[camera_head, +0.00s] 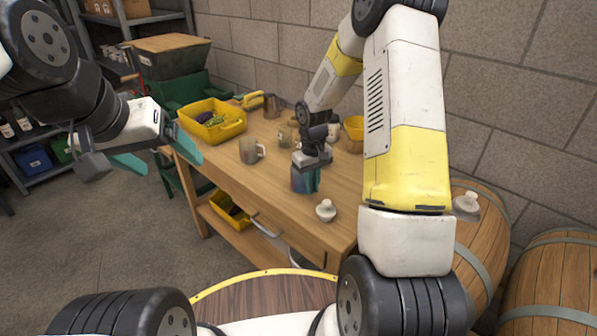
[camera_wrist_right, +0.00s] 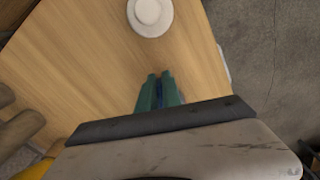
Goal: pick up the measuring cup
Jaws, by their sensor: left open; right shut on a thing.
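My right gripper (camera_head: 313,180) is over the wooden table, pointing down, its teal fingers shut on a small blue thing (camera_head: 297,181). In the right wrist view a narrow strip of this blue thing (camera_wrist_right: 159,91) shows between the fingers (camera_wrist_right: 160,76). Its shape is mostly hidden, so I cannot tell for sure that it is the measuring cup, or whether it still touches the table. A grey-brown mug with a handle (camera_head: 248,151) stands to its left. My left gripper (camera_head: 172,165) is open and empty, out past the table's left edge.
A white lidded item (camera_head: 325,211) stands on the table (camera_head: 275,190) near the front; it also shows in the wrist view (camera_wrist_right: 150,12). A yellow bin (camera_head: 229,128), a small cup (camera_head: 285,136) and a yellow bowl (camera_head: 354,124) stand further back. Barrels (camera_head: 482,235) are at the right.

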